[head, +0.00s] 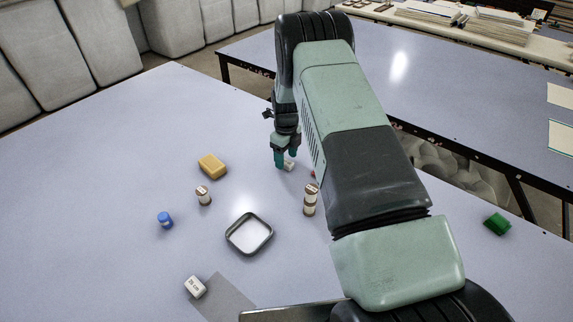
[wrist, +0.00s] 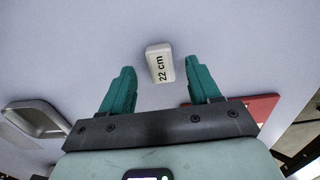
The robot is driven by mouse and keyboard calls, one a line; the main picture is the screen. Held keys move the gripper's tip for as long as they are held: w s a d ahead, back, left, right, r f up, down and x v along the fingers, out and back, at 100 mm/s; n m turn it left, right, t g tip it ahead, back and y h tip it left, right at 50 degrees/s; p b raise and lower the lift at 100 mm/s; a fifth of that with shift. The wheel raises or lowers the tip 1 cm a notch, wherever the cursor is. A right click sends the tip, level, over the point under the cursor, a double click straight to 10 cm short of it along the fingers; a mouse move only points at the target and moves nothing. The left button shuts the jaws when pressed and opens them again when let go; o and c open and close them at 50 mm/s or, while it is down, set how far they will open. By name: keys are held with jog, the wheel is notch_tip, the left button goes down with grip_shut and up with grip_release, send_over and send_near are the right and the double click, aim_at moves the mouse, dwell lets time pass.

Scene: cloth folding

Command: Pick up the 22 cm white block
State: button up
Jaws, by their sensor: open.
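The white block marked "22 cm" (wrist: 160,63) lies on the table and shows between and a little beyond my fingertips in the wrist view. In the head view the small white block (head: 289,165) is partly hidden beside my fingers. My gripper (head: 282,163) has teal fingers pointing down at the table. It is open and empty, with one finger on each side of the block in the wrist view (wrist: 159,76). Whether a finger touches the block cannot be told. Another white block with a "cm" label (head: 195,287) lies at the front left, by a grey patch.
A grey-rimmed tray (head: 231,246), a yellow block (head: 212,166), a blue piece (head: 165,220) and two brown-and-white cylinders (head: 204,196) (head: 310,200) stand on the table. A green block (head: 497,223) lies right. A red flat thing (wrist: 262,106) shows beside my gripper.

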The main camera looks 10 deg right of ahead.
jog(key=shift+f, duration=0.8)
jog(key=shift+c, duration=0.4)
jog(key=c, duration=1)
jog(key=shift+r, duration=0.1)
jog(key=shift+c, duration=0.2)
